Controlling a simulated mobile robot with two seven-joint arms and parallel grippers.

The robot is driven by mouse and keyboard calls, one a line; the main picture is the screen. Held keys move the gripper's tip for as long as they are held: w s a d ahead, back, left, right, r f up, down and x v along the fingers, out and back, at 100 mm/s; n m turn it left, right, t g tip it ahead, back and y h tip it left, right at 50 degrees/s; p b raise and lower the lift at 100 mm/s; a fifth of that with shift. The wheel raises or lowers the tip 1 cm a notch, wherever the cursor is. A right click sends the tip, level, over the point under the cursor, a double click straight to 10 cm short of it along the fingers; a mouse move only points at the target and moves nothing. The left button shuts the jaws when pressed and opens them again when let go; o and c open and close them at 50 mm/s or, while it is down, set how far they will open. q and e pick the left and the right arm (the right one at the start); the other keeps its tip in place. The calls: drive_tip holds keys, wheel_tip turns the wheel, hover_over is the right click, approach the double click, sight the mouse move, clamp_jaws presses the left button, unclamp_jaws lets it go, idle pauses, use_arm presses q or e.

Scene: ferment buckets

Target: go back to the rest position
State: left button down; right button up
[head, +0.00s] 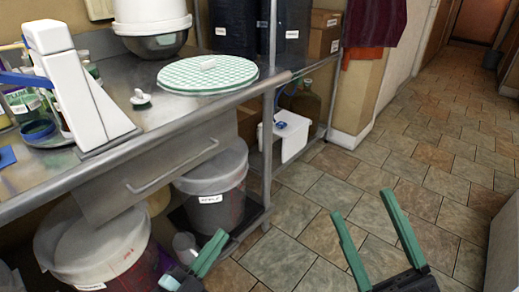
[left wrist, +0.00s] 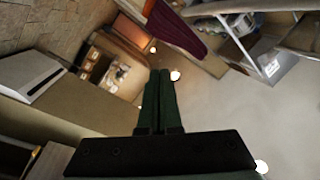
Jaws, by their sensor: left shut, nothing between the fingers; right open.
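My left gripper (head: 221,237) shows at the bottom of the head view, in front of the lower shelf, with its green fingers pointing up and right. In the left wrist view its two fingers (left wrist: 160,73) lie together, shut with nothing between them. My right gripper (head: 362,203) is at the lower right of the head view, above the tiled floor. Its two green fingers stand wide apart and it is empty.
A steel counter (head: 165,121) with a drawer fills the left, carrying a green-checked round board (head: 207,76). Lidded buckets (head: 212,178) stand below it, close to my left gripper. The tiled floor (head: 430,140) is clear.

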use_arm(q)
drive_tip(key=s+a+r+n+t+h+p, duration=0.1)
drive_tip(key=s+a+r+n+t+h, duration=0.3)
drive_tip(key=r, duration=0.6)
drive_tip(key=s+r+m+t+p, duration=0.1)
drive_tip(key=s+r, duration=0.5)
drive_tip(key=r, duration=0.5)
drive_tip(key=w+a+f+n+g+y+p, duration=0.35)
drive_tip(key=w+f+n+y+p, duration=0.4)
drive_tip(key=p, duration=0.55)
use_arm(e)
drive_tip(key=w+d+f+m+g+h, duration=0.3)
drive_tip(key=w+f+m+g+h, duration=0.2)
drive_tip(key=w+f+m+h, duration=0.3)
use_arm(q)
drive_tip(key=s+f+n+g+y+p, duration=0.2)
drive_tip(key=s+f+g+y+p, duration=0.1)
drive_tip(key=s+f+g+p, duration=0.6)
wheel_tip(320, 180, down, 4)
drive_tip(key=shift+s+a+f+p, duration=0.25)
drive_tip(key=shift+s+a+p, duration=0.05)
drive_tip(key=shift+s+p, duration=0.75)
use_arm(e)
drive_tip(key=s+d+f+m+g+h, duration=0.1)
drive_tip(key=s+f+g+h, duration=0.3)
drive_tip(key=s+f+g, duration=0.4)
wheel_tip(320, 180, down, 4)
drive_tip(key=s+m, duration=0.1)
drive_tip(key=s, duration=0.1)
drive_tip(key=shift+s, duration=0.4)
